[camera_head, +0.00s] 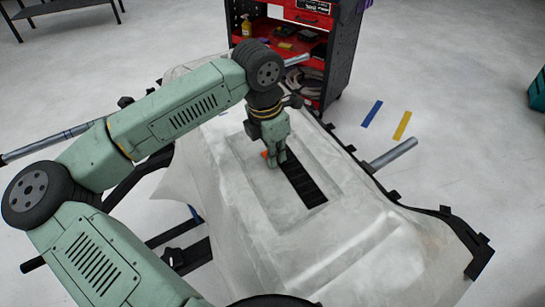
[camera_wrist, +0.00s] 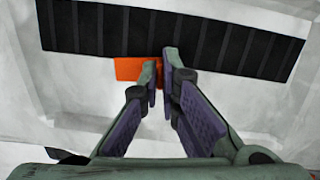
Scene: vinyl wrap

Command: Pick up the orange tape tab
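The orange tape tab (camera_wrist: 128,69) lies against the edge of a dark ribbed strip (camera_wrist: 90,30) in the wrist view. In the head view a small part of the tab (camera_head: 265,154) shows beside my gripper (camera_head: 276,163), which points down at the pale wrapped panel (camera_head: 225,190). In the wrist view the two fingertips of my gripper (camera_wrist: 163,66) are close together at the tab's right end. A narrow gap with orange in it shows between them. The fingers hide part of the tab, and I cannot tell whether they pinch it.
A red and black tool cart (camera_head: 345,50) stands behind the panel. A blue strip (camera_head: 372,113) and a yellow strip (camera_head: 402,125) lie on the floor to the right. A grey bar (camera_head: 393,154) sticks out of the panel's right side. The floor at right is mostly clear.

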